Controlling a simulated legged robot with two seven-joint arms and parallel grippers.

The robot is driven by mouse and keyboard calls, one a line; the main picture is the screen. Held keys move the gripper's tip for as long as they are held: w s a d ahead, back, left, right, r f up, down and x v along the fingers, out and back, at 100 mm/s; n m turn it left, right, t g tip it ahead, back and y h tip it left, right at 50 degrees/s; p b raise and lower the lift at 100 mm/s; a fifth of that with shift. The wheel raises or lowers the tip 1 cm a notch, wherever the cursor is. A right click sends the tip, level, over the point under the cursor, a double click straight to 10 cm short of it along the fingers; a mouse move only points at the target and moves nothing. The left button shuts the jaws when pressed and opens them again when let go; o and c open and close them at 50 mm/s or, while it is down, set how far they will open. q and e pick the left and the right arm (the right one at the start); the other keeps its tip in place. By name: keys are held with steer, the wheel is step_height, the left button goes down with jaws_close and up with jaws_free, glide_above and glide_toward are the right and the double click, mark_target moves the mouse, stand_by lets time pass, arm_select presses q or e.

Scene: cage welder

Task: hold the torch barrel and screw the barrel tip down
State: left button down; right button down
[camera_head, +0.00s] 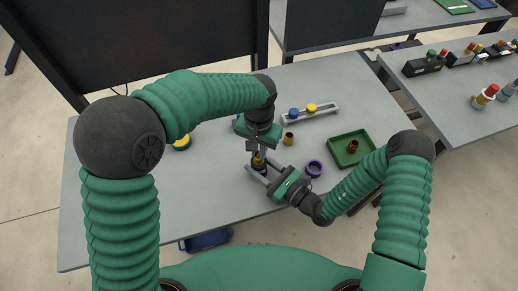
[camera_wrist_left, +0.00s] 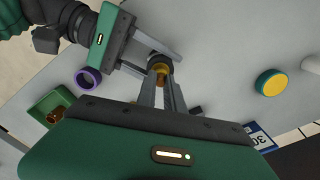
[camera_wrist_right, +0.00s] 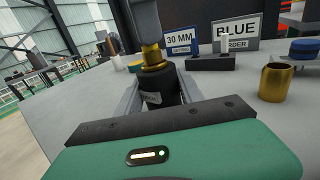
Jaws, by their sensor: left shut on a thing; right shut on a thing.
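The torch barrel (camera_wrist_right: 158,92) is a short black cylinder standing upright, with a brass barrel tip (camera_wrist_right: 153,57) on its top. My right gripper (camera_head: 260,172) is shut around the black barrel from the side, low over the table. My left gripper (camera_head: 257,155) reaches down from above and is shut on the brass tip; its fingers also show in the left wrist view (camera_wrist_left: 160,80). The tip sits on the barrel in line with it. Whether it is fully seated cannot be told, because the fingers hide its upper part.
A brass cup (camera_head: 289,139) stands near a rack (camera_head: 318,114) with blue and yellow caps. A purple ring (camera_head: 314,169) and a green tray (camera_head: 362,147) with a brass piece lie right. A yellow-teal disc (camera_wrist_left: 271,82) and signs (camera_wrist_right: 238,32) stand nearby.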

arm_select(q)
steer(key=shift+m, duration=0.3)
steer(key=m, duration=0.3)
steer(key=shift+m, duration=0.3)
steer(key=m, duration=0.4)
steer(key=shift+m, duration=0.3)
steer(key=m, duration=0.4)
steer(key=shift+m, duration=0.3)
steer(key=shift+w+m, duration=0.1)
steer(key=shift+m, duration=1.8)
steer(key=shift+a, duration=0.1)
steer(key=c, duration=1.4)
jaws_free()
steer(key=shift+c, duration=0.2)
step_height(320, 180, up, 12)
